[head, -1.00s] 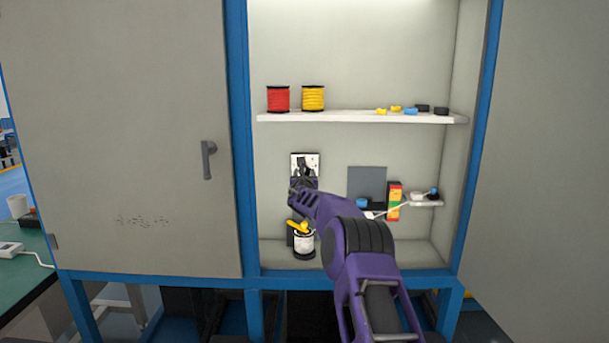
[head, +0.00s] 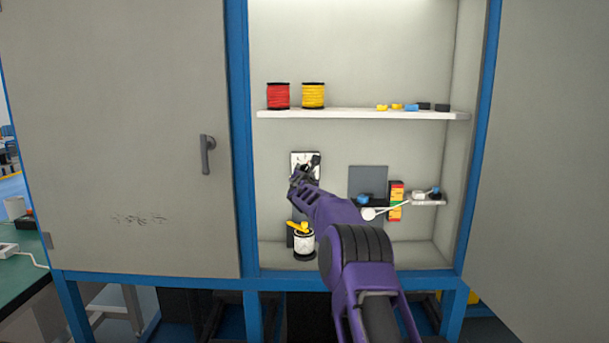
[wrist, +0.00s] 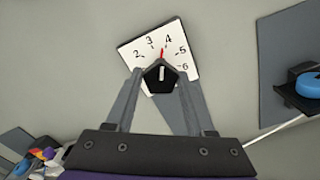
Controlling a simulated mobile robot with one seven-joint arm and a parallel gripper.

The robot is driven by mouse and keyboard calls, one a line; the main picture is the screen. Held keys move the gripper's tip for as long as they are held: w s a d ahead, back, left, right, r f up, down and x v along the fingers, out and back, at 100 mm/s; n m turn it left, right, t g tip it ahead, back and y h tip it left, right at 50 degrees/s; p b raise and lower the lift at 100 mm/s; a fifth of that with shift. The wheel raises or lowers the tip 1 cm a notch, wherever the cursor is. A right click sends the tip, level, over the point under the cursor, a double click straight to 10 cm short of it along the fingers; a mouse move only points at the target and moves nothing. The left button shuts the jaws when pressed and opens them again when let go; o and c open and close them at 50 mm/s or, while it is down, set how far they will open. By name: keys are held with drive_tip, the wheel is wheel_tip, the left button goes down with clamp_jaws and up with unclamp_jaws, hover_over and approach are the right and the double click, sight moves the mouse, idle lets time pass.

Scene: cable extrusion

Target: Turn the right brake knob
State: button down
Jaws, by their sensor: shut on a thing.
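A dark, faceted brake knob (wrist: 161,82) sits on a white dial plate (wrist: 135,52) in the wrist view. The figures 2 to 6 show on the plate, and the knob's red pointer lies between 3 and 4. My gripper (wrist: 161,75) has one finger on each side of the knob and is shut on it. In the head view, the dial plate (head: 298,157) is on the back wall of the open cabinet, with my gripper (head: 304,172) in front of it, covering the knob. The plate looks tilted in the wrist view.
Below the plate stands a white spool (head: 304,243) with a yellow part on top. An upper shelf (head: 360,114) bears a red spool (head: 278,95), a yellow spool (head: 313,95) and small parts. A small shelf with a blue item (wrist: 308,80) lies right of my gripper.

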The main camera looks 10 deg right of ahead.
drive_tip(key=shift+d+m, duration=0.1)
drive_tip(key=shift+m, duration=0.8)
drive_tip(key=shift+c, duration=1.4)
unclamp_jaws()
drive_tip(key=shift+s, duration=0.1)
drive_tip(key=shift+s+a, duration=0.2)
drive_tip(key=shift+s, duration=0.5)
drive_tip(key=v, duration=1.6)
drive_tip(key=shift+w, duration=0.1)
